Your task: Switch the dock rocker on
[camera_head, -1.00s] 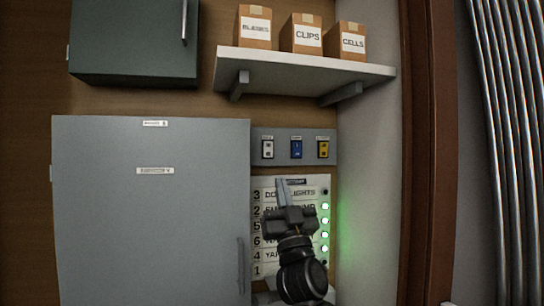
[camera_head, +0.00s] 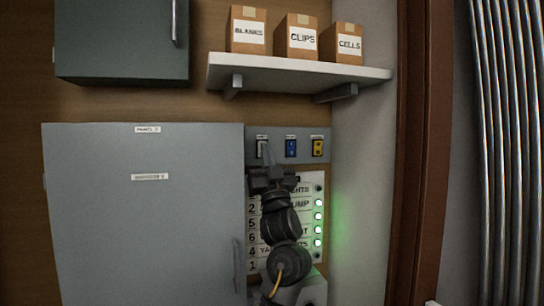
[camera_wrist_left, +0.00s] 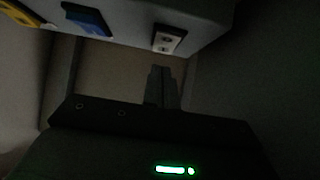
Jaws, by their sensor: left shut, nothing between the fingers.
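A grey switch strip (camera_head: 327,146) on the wall carries three rockers: a white-framed one (camera_head: 259,147), a blue one (camera_head: 291,148) and a yellow one (camera_head: 317,147). The labels above them are too small to read, so I cannot tell which is the dock rocker. My left gripper (camera_head: 266,150) is shut and empty, pointing up and partly covering the white-framed rocker. In the left wrist view the closed fingertips (camera_wrist_left: 160,72) lie just below the white-framed rocker (camera_wrist_left: 168,39), with a visible gap. Its rocker position is unclear. My right gripper is not in view.
A lamp panel (camera_head: 319,230) below the strip has several green lamps lit; its top and bottom lamps are dark. A large grey cabinet (camera_head: 140,220) stands left of the strip. A shelf (camera_head: 300,75) with three boxes is above. A side wall bounds the right.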

